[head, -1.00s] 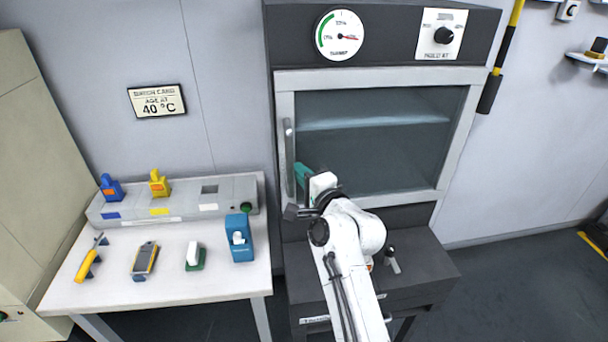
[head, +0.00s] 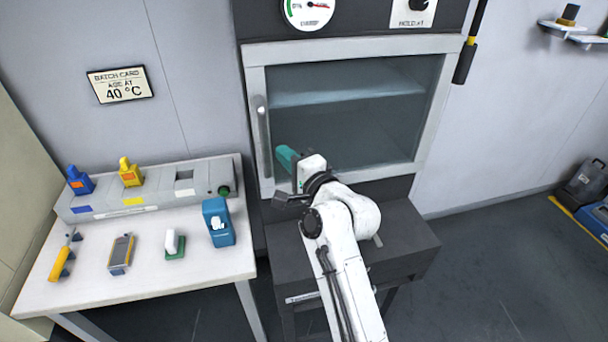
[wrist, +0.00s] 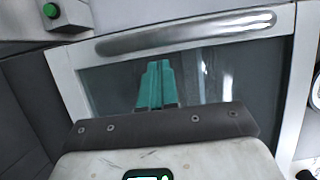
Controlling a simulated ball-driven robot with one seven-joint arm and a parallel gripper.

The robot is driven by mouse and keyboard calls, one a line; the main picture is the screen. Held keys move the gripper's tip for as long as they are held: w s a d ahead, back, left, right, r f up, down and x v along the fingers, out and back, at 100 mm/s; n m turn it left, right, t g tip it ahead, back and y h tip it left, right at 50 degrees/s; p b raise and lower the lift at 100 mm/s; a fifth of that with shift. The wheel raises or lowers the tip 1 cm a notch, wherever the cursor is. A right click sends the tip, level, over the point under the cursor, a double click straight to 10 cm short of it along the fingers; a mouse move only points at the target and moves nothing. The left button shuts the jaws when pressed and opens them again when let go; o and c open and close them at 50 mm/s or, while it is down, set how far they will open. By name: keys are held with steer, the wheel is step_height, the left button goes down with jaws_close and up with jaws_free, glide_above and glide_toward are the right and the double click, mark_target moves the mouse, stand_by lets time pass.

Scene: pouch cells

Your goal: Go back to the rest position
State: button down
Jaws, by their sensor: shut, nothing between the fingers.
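My gripper (head: 286,157) has teal fingers that are shut with nothing between them. It is in front of the closed glass door of the dark oven cabinet, a little right of the door's vertical handle (head: 263,140). In the wrist view the teal fingers (wrist: 157,84) lie together and point at the glass (wrist: 215,68), with the door handle (wrist: 185,32) across the top. The fingers look apart from the handle. My white arm is bent in front of the cabinet.
A white table (head: 140,278) at the left holds a yellow-handled tool (head: 60,263), a grey meter (head: 121,254), a white item on a green base (head: 173,243) and a blue dispenser (head: 217,222). A grey rack (head: 150,203) stands behind them.

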steer(key=s+a+b+v, duration=0.1)
steer(key=v, duration=0.7)
steer(key=s+d+f+n+g+h, duration=0.3)
steer(key=s+d+f, duration=0.5)
steer(key=d+f, duration=0.15)
steer(key=s+d+f+n+g+h, duration=0.35)
steer(key=s+d+f, duration=0.45)
steer(key=f, duration=0.3)
steer(key=s+d+f+n+g+h, duration=0.2)
steer(key=s+d, duration=0.3)
steer(key=s, duration=0.7)
steer(key=s+d+f+n+g+h, duration=0.1)
steer(key=s+d+f+g, duration=0.3)
steer(key=s, duration=0.7)
steer(key=shift+s+d+f+n+g+h, duration=0.2)
steer(key=shift+s+d+n+g+h, duration=0.3)
steer(key=shift+d, duration=0.4)
steer(key=c, duration=1.9)
jaws_free()
steer(key=shift+w, duration=0.15)
